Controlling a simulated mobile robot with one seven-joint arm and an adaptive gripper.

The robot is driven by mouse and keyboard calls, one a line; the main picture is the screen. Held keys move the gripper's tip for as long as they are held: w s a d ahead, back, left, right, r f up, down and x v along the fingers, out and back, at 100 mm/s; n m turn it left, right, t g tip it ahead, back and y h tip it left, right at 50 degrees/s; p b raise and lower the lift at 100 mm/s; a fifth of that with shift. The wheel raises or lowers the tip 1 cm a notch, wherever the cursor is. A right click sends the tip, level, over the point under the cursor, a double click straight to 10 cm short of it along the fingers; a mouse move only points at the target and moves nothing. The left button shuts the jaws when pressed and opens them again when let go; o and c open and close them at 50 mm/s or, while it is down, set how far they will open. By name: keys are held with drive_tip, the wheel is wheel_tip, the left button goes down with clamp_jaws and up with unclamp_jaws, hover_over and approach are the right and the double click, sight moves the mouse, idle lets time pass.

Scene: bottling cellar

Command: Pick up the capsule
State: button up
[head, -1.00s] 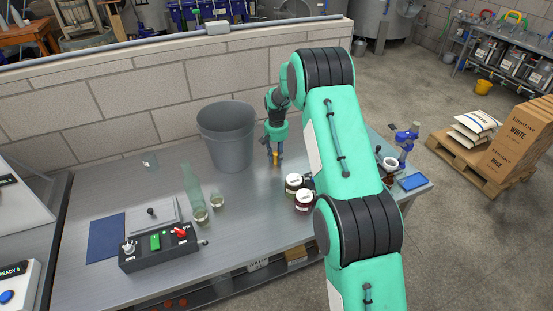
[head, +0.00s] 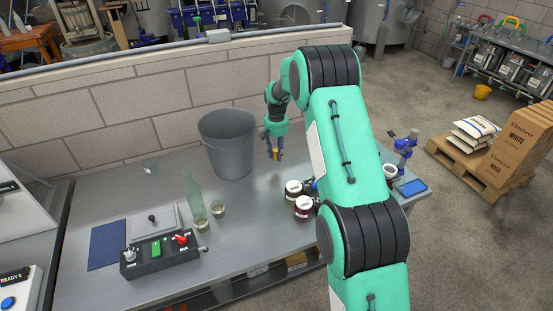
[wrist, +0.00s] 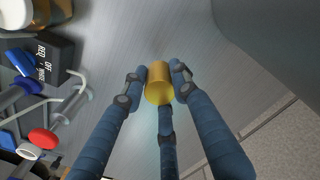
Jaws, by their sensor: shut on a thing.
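The capsule (wrist: 159,86) is a small gold cylinder. In the wrist view it sits between the blue fingers of my gripper (wrist: 158,84), which are shut on it. In the head view my gripper (head: 274,150) is right of the grey bucket, and the capsule (head: 275,154) shows as a small gold spot at the fingertips. The capsule seems held above the steel bench (head: 240,205); the exact gap is hard to tell.
The grey bucket (head: 228,145) stands close left of my gripper. Two labelled jars (head: 303,208) stand in front. A green bottle (head: 193,195), a glass (head: 218,209) and a control box (head: 157,256) are at left. A block wall (head: 150,105) runs behind the bench.

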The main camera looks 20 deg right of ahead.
sight(276, 149)
drive_tip(key=shift+r+p, duration=0.3)
drive_tip(key=shift+r, duration=1.6)
